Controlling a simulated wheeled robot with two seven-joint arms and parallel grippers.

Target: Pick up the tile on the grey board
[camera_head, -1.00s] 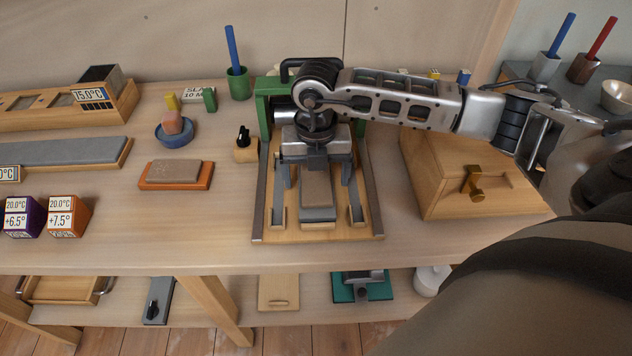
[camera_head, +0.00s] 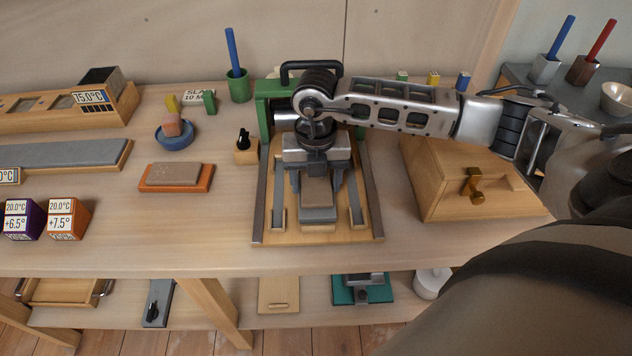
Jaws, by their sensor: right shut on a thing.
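A brownish-grey tile (camera_head: 317,193) lies over a small grey board (camera_head: 318,215) in the middle of the wooden fixture (camera_head: 333,236) with the green frame. My right gripper (camera_head: 317,190) reaches down over it from the back, with one finger at each side of the tile. It is shut on the tile. The rear part of the tile is hidden under the gripper body. I cannot tell any gap between the tile and the board. My left gripper is not in view.
Metal rails (camera_head: 363,200) flank the board. A wooden box with a brass handle (camera_head: 470,180) stands close on the right. A second tile (camera_head: 173,174) lies on an orange tray (camera_head: 176,187) at the left. Bare tabletop (camera_head: 190,232) lies at the front left.

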